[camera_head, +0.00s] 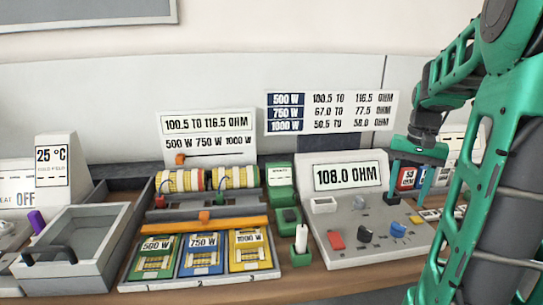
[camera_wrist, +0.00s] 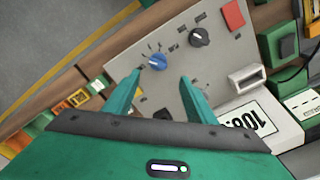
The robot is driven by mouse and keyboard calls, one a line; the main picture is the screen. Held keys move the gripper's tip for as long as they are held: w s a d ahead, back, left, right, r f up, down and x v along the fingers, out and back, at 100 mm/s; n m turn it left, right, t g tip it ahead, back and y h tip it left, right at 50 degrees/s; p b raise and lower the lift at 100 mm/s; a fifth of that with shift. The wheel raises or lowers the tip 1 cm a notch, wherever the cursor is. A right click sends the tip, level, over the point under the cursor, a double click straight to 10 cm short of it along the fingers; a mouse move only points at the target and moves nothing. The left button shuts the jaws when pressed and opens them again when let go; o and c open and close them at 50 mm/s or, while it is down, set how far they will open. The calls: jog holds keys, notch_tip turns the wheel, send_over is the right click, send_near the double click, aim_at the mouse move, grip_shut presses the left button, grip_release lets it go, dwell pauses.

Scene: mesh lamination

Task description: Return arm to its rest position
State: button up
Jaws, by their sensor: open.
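My gripper (camera_head: 411,176) is at the right in the head view, at the end of my green arm, over the right side of the meter panel (camera_head: 362,215). In the wrist view my gripper (camera_wrist: 158,88) shows two green fingers spread apart with nothing between them. The panel (camera_wrist: 185,50) lies beyond the fingertips with a blue knob (camera_wrist: 164,64) and a black knob (camera_wrist: 199,37). The blue knob also shows in the head view (camera_head: 398,229). The fingers look apart from the knobs. My arm hides the right end of the bench.
The meter display (camera_head: 347,176) reads 108.0 OHM. Left of it are a tray of green, blue and yellow cards (camera_head: 204,253), striped rolls (camera_head: 206,179), a white stick in a green holder (camera_head: 300,240) and a grey bin (camera_head: 78,243). Sign boards (camera_head: 331,111) stand behind.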

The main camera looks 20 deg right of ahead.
jog(key=s+a+f+n, duration=0.2)
jog(key=s+a, duration=0.5)
jog(key=a, duration=0.1)
jog(key=s+a+f+n, duration=0.2)
jog(key=s+a+f, duration=0.1)
jog(key=s+a, duration=0.4)
jog(key=shift+s+a+f, duration=0.15)
jog(key=shift+a+f, duration=0.15)
jog(key=shift+a, duration=0.6)
jog(key=shift+w+f, duration=0.25)
jog(key=shift+w, duration=0.35)
